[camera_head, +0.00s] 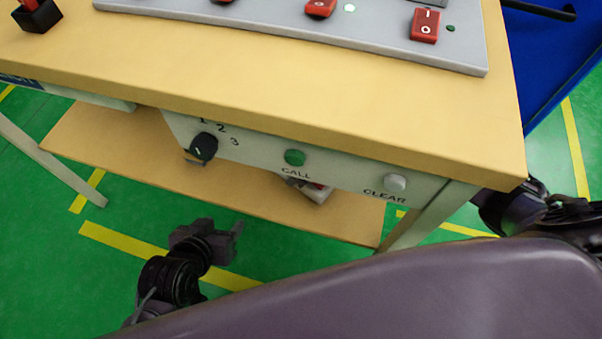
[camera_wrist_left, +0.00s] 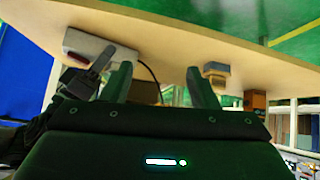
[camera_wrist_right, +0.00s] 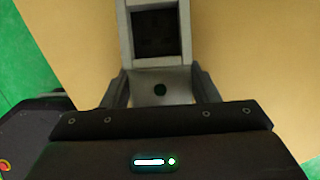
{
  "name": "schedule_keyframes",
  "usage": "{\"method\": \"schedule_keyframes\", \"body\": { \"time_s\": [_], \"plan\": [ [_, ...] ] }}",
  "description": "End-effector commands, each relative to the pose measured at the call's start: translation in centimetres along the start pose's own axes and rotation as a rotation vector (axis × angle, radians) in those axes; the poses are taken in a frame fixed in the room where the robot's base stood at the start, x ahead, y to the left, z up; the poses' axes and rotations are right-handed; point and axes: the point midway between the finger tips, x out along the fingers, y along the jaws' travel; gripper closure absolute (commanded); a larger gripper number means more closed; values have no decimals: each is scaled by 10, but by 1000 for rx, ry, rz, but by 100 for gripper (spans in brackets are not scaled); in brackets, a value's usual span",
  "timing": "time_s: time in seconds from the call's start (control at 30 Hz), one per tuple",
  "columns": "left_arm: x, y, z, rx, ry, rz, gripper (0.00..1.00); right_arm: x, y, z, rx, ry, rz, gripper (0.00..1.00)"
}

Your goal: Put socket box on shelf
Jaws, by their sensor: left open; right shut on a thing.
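The socket box, a pale grey box with a dark square recess and a small round hole, shows in the right wrist view (camera_wrist_right: 178,92). My right gripper (camera_wrist_right: 158,84) is shut on it, above the wood-coloured shelf (camera_wrist_right: 245,45). In the head view a pale box with a red part (camera_head: 318,189) sits at the shelf (camera_head: 120,150), partly hidden by the front panel; it seems to be the same box. It also shows in the left wrist view (camera_wrist_left: 92,48). I cannot tell whether it bears fully on the shelf. My left gripper (camera_head: 238,232) is open and empty in front of the shelf.
The tabletop (camera_head: 250,55) and a front panel with a black knob (camera_head: 204,147) and green button (camera_head: 295,157) overhang the shelf. A table leg (camera_head: 425,215) stands at right. A small blue-and-tan object (camera_wrist_left: 216,76) and an orange-brown block (camera_wrist_left: 255,101) show in the left wrist view.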

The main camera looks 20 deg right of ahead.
Motion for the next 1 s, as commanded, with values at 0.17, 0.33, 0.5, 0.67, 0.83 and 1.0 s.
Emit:
{"method": "schedule_keyframes", "body": {
  "time_s": [0.17,0.33,0.5,0.67,0.83,1.0],
  "plan": [
    [0,1,-8,3,40,3,46,2,0,0,1,-2,0,78],
    [0,1,-8,2,38,2,46,2,0,-1,0,0,0,40],
    [0,1,-7,2,37,2,46,2,0,-1,0,0,0,24],
    [0,1,-7,2,36,2,46,2,0,-1,0,0,0,24],
    [-1,1,-5,2,19,2,46,-2,0,0,0,-1,0,24],
    [-4,3,26,-5,-117,6,46,-15,-1,0,-1,-2,-1,24]
  ]
}}
